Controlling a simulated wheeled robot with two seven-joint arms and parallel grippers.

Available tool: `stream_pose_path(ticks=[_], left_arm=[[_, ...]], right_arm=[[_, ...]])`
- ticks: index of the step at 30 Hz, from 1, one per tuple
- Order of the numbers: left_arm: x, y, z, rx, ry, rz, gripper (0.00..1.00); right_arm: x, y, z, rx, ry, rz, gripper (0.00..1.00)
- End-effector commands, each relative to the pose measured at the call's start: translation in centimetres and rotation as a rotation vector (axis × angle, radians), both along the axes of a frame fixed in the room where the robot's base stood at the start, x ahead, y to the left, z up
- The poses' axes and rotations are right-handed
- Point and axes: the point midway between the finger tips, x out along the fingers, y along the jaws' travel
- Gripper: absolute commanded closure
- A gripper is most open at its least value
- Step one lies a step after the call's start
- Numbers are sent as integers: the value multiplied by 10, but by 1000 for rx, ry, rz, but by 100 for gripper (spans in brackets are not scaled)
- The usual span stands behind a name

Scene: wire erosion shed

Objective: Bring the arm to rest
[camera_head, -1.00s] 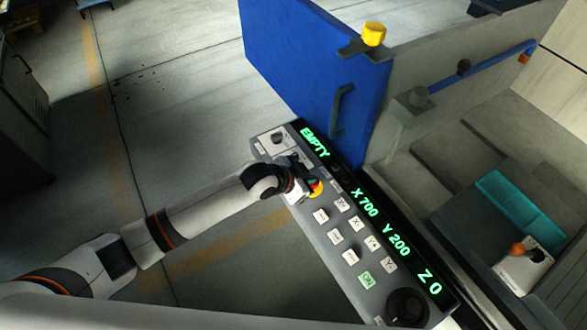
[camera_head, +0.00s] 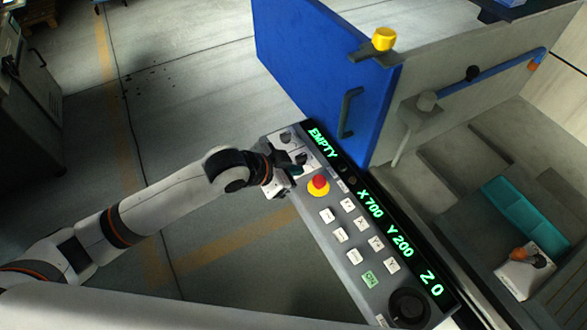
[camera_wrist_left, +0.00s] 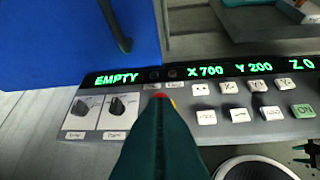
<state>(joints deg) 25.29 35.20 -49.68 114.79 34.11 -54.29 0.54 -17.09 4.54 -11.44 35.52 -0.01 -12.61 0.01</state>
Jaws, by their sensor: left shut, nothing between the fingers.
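My left gripper (camera_head: 296,170) is above the upper left end of the control panel (camera_head: 330,250), near its rotary knobs. In the left wrist view its shut, dark green fingers (camera_wrist_left: 163,125) reach up the middle of the picture with nothing between them. They cover most of the red and yellow stop button (camera_head: 318,186), which shows clear of the gripper in the head view. I cannot tell whether the fingertips touch the panel. My left arm reaches in from the lower left.
A blue door (camera_head: 325,75) with a dark handle stands behind the panel. The display (camera_head: 375,210) reads EMPTY, X 700, Y 200, Z 0. A teal tray (camera_head: 525,215) lies in the machine bay at right. Open floor (camera_head: 190,90) lies left of the panel.

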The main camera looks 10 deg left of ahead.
Motion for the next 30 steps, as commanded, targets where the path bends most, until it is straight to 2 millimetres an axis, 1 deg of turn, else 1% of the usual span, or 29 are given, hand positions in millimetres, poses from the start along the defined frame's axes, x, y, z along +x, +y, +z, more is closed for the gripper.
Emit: stream_pose_path(ticks=[13,15,17,20,21,22,23,24,26,27,29,30], left_arm=[[1,0,-1,0,0,1,100],[4,2,-7,-3,5,18,100],[12,7,-19,-8,13,51,100],[29,25,-62,-17,41,151,100],[35,36,-87,-16,59,205,100],[37,45,-107,-15,74,246,100],[38,55,-128,-12,88,286,100],[37,69,-156,-4,108,337,100],[28,87,-197,11,142,406,100],[19,100,-224,24,165,445,100],[1,117,-262,47,202,500,100],[-15,127,-287,63,228,532,100]], right_arm=[[-1,-1,0,-1,1,1,64],[-1,-1,0,-1,2,1,64],[-1,-1,-1,-1,2,1,64],[-2,-1,-4,-1,2,1,64],[-2,-1,-5,-1,2,1,64],[-2,-1,-6,-1,2,1,64],[-2,-1,-6,-1,2,1,64],[-2,-1,-7,-1,2,1,64],[-2,-1,-9,-1,2,1,64],[-2,-1,-9,-1,2,1,64],[-2,-1,-11,-1,2,1,64],[-2,-1,-11,-1,2,1,64]])
